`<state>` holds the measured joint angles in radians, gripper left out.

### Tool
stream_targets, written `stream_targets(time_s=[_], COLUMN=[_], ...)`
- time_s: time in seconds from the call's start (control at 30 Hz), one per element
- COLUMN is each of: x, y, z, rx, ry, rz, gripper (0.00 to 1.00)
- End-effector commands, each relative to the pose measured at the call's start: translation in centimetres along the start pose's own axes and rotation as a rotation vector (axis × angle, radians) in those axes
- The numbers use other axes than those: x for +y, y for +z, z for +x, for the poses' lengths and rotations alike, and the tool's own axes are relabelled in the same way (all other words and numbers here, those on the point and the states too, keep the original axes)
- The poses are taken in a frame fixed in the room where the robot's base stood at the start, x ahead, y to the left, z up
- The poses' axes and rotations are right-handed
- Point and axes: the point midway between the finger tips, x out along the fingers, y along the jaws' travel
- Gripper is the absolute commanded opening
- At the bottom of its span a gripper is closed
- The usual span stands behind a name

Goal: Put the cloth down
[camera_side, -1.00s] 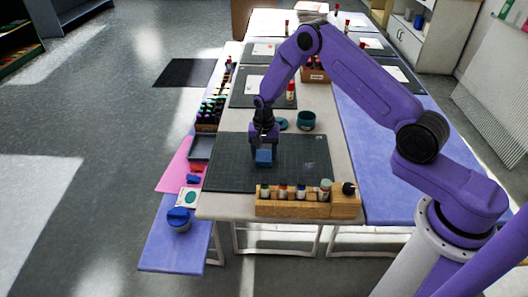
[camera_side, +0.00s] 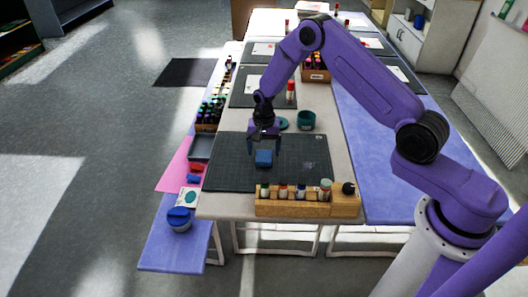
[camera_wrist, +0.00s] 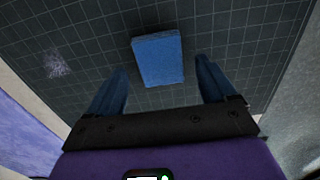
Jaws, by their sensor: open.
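The cloth is a small blue folded block (camera_side: 264,158) lying flat on the dark gridded mat (camera_side: 225,170). In the wrist view the blue cloth (camera_wrist: 158,58) lies on the mat between and beyond my two fingertips, touching neither. My gripper (camera_side: 264,148) is open and empty, just above and behind the cloth in the side view. Its two fingers (camera_wrist: 162,78) stand wide apart in the wrist view.
A wooden rack (camera_side: 300,207) with several bottles stands at the mat's near edge. A teal container (camera_side: 306,120) stands behind the mat. A grey tray (camera_side: 201,147) lies to the left. The mat around the cloth is mostly clear.

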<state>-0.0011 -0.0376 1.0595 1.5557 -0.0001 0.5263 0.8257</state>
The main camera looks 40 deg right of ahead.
Motion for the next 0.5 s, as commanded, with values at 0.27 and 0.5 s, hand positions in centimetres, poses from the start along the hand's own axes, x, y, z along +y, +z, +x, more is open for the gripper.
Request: stream_targets(time_s=[0.27,0.5], x=[-0.1,0.0], y=[0.0,0.0], z=[-5.5,-9.2], rx=[0.003,0.001], ry=[-0.004,-0.002], rz=[0.0,-0.001], gripper=[0.84,0.84])
